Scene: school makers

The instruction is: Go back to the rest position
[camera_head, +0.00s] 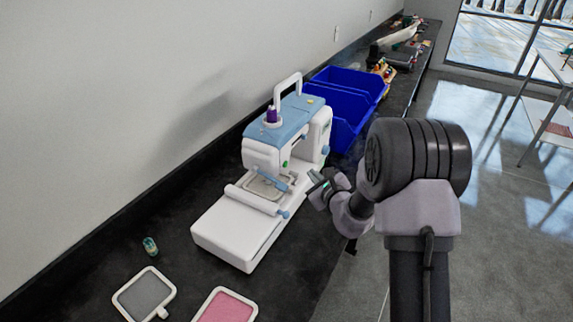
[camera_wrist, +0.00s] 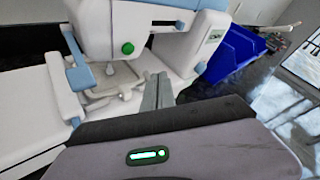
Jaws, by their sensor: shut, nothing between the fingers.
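My gripper (camera_head: 318,190) is at the end of my arm, just right of a white and light-blue embroidery machine (camera_head: 258,228) on the black counter. In the wrist view my gripper (camera_wrist: 160,82) is shut and empty, its fingers close together in front of the machine (camera_wrist: 125,30). A green round button shows on the machine's head. A framed hoop with grey fabric (camera_head: 266,184) sits on the machine's arm, under its head. From these views I cannot tell whether the fingertips touch the machine.
Blue bins (camera_head: 352,98) stand behind the machine and also show in the wrist view (camera_wrist: 236,52). A grey-filled hoop (camera_head: 143,296), a pink-filled hoop (camera_head: 227,308) and a thread spool (camera_head: 150,246) lie on the counter (camera_head: 200,276). Open floor (camera_head: 500,220) lies to the right.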

